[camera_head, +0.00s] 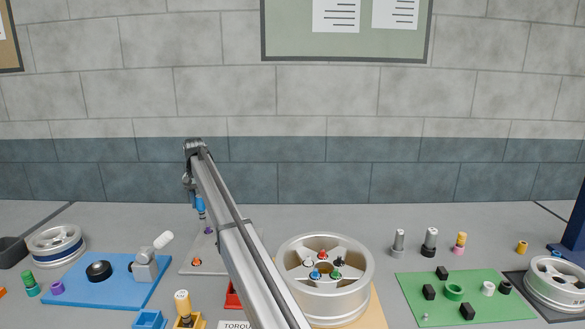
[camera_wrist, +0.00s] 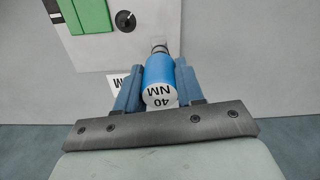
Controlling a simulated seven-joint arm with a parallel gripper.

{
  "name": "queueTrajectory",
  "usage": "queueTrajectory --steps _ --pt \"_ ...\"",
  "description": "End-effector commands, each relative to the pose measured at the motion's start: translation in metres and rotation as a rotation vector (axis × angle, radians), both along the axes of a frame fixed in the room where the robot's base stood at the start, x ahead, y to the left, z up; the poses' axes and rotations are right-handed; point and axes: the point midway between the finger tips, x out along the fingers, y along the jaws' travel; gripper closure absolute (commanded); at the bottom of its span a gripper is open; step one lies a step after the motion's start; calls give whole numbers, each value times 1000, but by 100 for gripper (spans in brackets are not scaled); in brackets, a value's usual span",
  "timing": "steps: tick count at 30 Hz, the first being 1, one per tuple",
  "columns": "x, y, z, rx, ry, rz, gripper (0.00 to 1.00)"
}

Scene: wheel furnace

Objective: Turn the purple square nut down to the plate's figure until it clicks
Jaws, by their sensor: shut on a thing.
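My gripper (camera_wrist: 154,92) is shut on a blue cylindrical tool (camera_wrist: 158,75) whose white end reads "40 NM". The tool also shows at the end of my arm in the head view (camera_head: 200,204). A small purple part (camera_head: 208,229) sits just below the tool, above a grey plate (camera_head: 222,267); I cannot tell whether it is the square nut or whether the tool touches it. In the wrist view a grey metal piece (camera_wrist: 158,47) shows beyond the tool. A label (camera_wrist: 116,82) with "NM" is partly hidden by a finger, so its figure cannot be read.
A wheel (camera_head: 345,250) with coloured nuts stands right of my arm. A blue board (camera_head: 120,290) lies left, a green mat (camera_head: 480,312) right. The wrist view shows a light panel (camera_wrist: 108,48) with green blocks (camera_wrist: 87,14) and a black knob (camera_wrist: 125,21).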

Motion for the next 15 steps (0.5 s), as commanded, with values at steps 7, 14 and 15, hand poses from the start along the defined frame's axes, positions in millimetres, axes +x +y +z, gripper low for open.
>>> queueTrajectory --steps 7,14,15 --pt "51 5 4 0 -1 -177 100" --pt "54 3 -19 0 1 -208 100" --pt "54 3 -21 0 1 -208 100"
